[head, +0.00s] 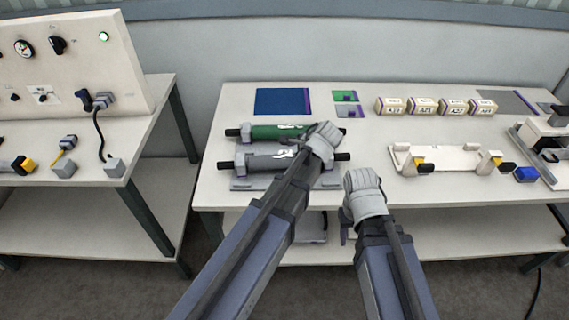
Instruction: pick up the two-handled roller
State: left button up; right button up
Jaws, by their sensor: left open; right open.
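Two rollers lie side by side on the left of the table, each with a dark stub at both ends. The green roller (272,132) is at the back. The grey roller (262,160) is in front, on a grey cradle (246,183). I cannot tell which one the task names. My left gripper (325,136) is open above the right ends of both rollers and hides part of them; contact cannot be judged. My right gripper (361,178) is open and empty at the table's front edge, right of the grey roller. Both sets of fingertips are largely hidden by the gripper bodies.
On the table (300,98) lie a blue mat (283,101) and a row of several labelled boxes (423,106). A control panel (75,65) stands on the left bench.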

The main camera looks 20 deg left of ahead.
aim_at(288, 160)
pick_arm(q)
jog(key=shift+w+a+f, duration=0.25)
jog(key=shift+f, duration=0.3)
pick_arm(e)
jog(key=shift+f, duration=0.6)
pick_arm(q)
jog(key=b+x, duration=0.4)
jog(key=shift+d+f, duration=0.1)
jog(key=shift+f, duration=0.3)
jog(key=shift+w+a+f+b, duration=0.15)
jog(key=shift+a+f+b, duration=0.15)
jog(key=shift+b, duration=0.15)
jog(key=shift+r, duration=0.15)
pick_arm(e)
notch_tip(288, 160, down, 4)
jog(key=shift+f, duration=0.1)
pick_arm(q)
grip_shut()
